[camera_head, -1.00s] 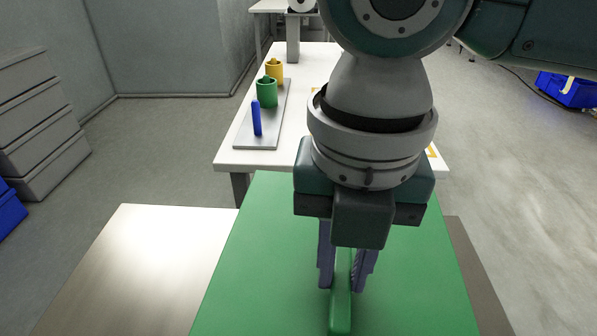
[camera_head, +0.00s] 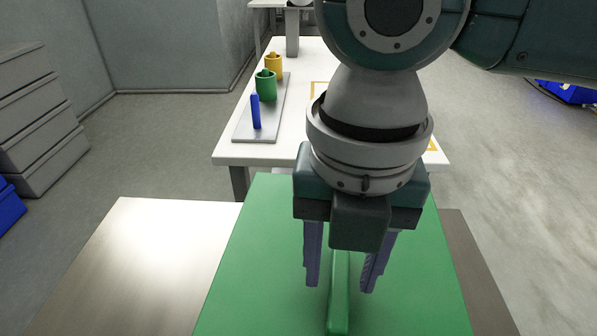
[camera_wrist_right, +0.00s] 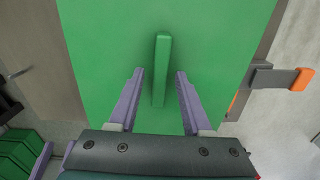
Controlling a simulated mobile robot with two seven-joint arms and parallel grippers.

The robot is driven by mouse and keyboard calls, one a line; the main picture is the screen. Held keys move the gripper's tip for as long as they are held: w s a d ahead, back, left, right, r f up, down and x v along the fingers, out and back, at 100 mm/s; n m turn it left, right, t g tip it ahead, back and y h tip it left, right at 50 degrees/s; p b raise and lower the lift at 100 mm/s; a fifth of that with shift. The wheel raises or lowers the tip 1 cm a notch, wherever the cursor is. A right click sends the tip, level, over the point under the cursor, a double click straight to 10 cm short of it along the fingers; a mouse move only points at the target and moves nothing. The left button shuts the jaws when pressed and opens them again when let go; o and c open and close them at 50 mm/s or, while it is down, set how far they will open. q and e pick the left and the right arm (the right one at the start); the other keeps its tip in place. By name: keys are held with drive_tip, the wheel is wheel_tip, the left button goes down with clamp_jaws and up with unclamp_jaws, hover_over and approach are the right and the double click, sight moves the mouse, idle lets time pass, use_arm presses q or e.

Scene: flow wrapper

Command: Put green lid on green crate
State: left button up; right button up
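The green lid (camera_head: 255,270) is a large flat panel that lies on a metal-topped surface in front of me. Its raised green handle bar (camera_head: 339,300) runs lengthwise along its middle. My right gripper (camera_head: 340,287) is open, with one purple finger on each side of the handle and a gap on both sides. The right wrist view shows the lid (camera_wrist_right: 110,60) and the handle (camera_wrist_right: 161,70) between the spread fingers (camera_wrist_right: 158,72).
The metal surface (camera_head: 130,265) shows left of the lid. Behind stands a white table (camera_head: 300,75) with a grey plate carrying a blue peg (camera_head: 255,111), a green cup (camera_head: 265,87) and a yellow cup (camera_head: 273,66). Grey stacked boxes (camera_head: 40,120) stand at left.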

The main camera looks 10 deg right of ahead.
drive_tip(key=shift+o, duration=0.4)
wheel_tip(320, 180, up, 10)
drive_tip(key=p, duration=0.1)
drive_tip(key=shift+p, duration=0.4)
